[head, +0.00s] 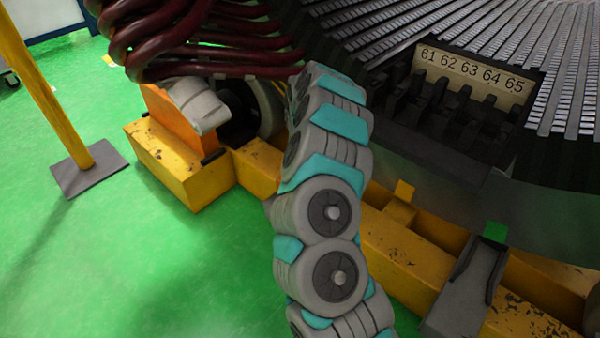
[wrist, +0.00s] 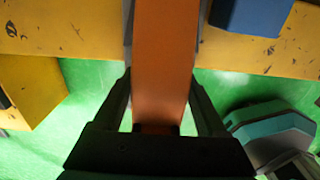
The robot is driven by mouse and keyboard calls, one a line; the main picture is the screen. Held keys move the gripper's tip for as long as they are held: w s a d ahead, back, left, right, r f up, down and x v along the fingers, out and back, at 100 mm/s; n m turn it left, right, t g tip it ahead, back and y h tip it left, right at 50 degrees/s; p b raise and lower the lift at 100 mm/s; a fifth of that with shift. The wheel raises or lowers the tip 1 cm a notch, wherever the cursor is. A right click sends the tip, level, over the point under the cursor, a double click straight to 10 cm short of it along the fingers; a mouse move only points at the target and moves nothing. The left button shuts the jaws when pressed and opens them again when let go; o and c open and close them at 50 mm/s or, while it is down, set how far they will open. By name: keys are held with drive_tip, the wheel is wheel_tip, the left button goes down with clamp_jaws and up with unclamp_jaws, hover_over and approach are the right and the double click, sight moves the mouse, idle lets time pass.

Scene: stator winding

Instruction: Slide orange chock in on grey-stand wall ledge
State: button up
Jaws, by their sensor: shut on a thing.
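The orange chock (wrist: 165,65) is a long flat bar in the wrist view, running from my gripper (wrist: 160,115) up past the top edge. My gripper's two dark fingers are shut on it, one on each side. Narrow grey edges (wrist: 129,20) show beside the chock's far part; I cannot tell whether it touches them or rests on a ledge. In the head view my arm hides the gripper and the held chock. A grey stand (head: 462,290) with raised side walls and a green marker (head: 495,232) stands on the yellow beam at the right.
A yellow beam (wrist: 60,25) crosses the wrist view, with a blue block (wrist: 250,14) at upper right and a yellow block (wrist: 32,90) at left. The dark stator (head: 440,130) and red cables (head: 155,40) are close above my arm. Green floor (head: 80,260) is open at left.

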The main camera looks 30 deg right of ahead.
drive_tip(key=shift+f, duration=0.35)
idle(0.6)
drive_tip(key=shift+w+d, duration=0.1)
drive_tip(key=shift+d, duration=0.05)
drive_tip(key=shift+w+d+b, duration=0.25)
drive_tip(key=shift+d+b, duration=0.1)
drive_tip(key=shift+d, duration=0.45)
drive_tip(key=shift+w+d+b, duration=0.3)
drive_tip(key=shift+d+b, duration=0.05)
drive_tip(key=shift+d, duration=0.4)
drive_tip(key=shift+w+d+b, duration=0.25)
drive_tip(key=shift+d+b, duration=0.1)
drive_tip(key=shift+d, duration=0.45)
drive_tip(key=o, duration=1.5)
